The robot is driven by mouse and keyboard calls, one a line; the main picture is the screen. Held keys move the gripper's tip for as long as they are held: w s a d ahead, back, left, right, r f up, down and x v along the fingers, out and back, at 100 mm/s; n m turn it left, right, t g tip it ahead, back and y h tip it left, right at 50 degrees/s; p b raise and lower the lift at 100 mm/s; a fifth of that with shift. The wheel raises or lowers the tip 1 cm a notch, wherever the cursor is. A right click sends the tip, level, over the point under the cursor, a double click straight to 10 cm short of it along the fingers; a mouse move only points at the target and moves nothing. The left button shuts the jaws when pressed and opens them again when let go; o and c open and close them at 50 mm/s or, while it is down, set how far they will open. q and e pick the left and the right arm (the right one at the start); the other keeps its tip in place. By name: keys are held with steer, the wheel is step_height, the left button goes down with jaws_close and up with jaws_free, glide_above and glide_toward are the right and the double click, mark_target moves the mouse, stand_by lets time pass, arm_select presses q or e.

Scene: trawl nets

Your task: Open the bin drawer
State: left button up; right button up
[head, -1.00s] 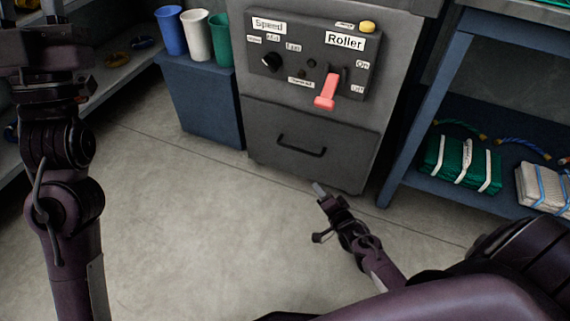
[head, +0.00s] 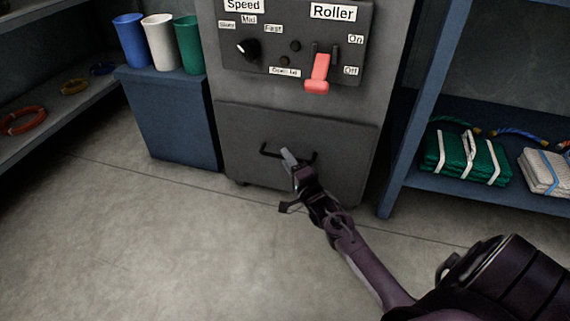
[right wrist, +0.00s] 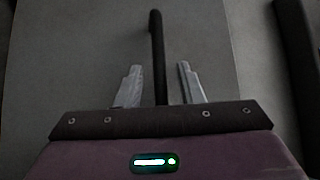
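The bin drawer (head: 247,128) is the grey front panel at the bottom of the machine, and it is closed. Its dark bar handle (head: 268,152) runs across the upper middle of the panel. My right gripper (head: 288,158) is in front of the handle in the head view and hides part of it. In the right wrist view, the handle (right wrist: 157,45) runs lengthwise between the two separated fingers of my right gripper (right wrist: 158,85). The fingers are open, with a gap on each side of the bar. My left gripper is in neither view now.
Above the drawer is a control panel with a red roller lever (head: 318,72) and a speed knob (head: 247,48). A blue cabinet (head: 170,120) with several cups stands left. A blue shelf (head: 425,188) with a green net bundle (head: 465,158) stands right. The floor in front is clear.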

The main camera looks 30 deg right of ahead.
steer(key=shift+w+d+r, duration=0.1)
steer(key=shift+w, duration=0.7)
jaws_close()
